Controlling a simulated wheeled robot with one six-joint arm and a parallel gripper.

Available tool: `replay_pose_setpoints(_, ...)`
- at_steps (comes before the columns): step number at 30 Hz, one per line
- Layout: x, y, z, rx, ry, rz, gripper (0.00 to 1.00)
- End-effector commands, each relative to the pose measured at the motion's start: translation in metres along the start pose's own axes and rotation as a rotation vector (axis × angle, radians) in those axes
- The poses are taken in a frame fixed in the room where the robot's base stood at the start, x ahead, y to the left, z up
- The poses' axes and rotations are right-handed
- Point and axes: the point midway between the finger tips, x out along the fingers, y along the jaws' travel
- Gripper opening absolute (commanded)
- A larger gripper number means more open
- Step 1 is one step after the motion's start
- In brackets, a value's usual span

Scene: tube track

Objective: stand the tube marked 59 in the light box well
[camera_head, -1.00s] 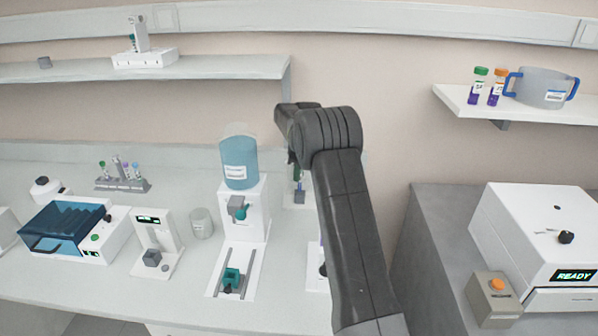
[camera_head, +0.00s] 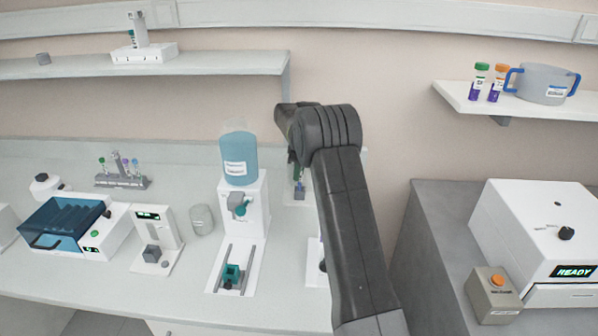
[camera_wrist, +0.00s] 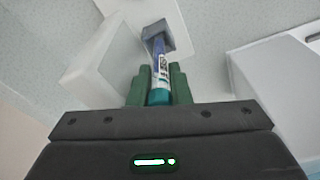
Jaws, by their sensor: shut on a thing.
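In the wrist view my gripper (camera_wrist: 158,68) is shut on a tube (camera_wrist: 160,72) with a teal cap, a white printed label and a blue-purple lower part. I cannot read its number for sure. The tube's far end meets a small grey block with a well (camera_wrist: 168,41) on the white light box (camera_wrist: 105,52). The end looks to be in or right at the well; how deep, I cannot tell. In the head view my gripper (camera_head: 291,158) is at the light box, mostly hidden by my dark arm.
A white dispenser with a blue bottle (camera_head: 238,160) stands just left of my gripper. A tube rack (camera_head: 122,182) and a blue-lidded machine (camera_head: 65,222) are further left. Two tubes (camera_head: 486,82) and a grey pot (camera_head: 543,84) sit on the right shelf.

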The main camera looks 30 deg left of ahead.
Motion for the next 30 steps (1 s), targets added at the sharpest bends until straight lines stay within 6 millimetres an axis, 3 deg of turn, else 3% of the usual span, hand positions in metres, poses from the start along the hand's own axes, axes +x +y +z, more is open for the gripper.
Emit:
replay_pose_setpoints(25,0.012,0.0,0.002,0.0,0.0,0.0,0.04)
replay_pose_setpoints(26,0.012,0.0,0.002,0.0,0.0,0.0,0.19)
replay_pose_setpoints(27,0.012,0.0,0.002,0.0,0.0,0.0,0.27)
replay_pose_setpoints(30,0.012,0.001,0.002,0.0,0.001,0.002,0.43)
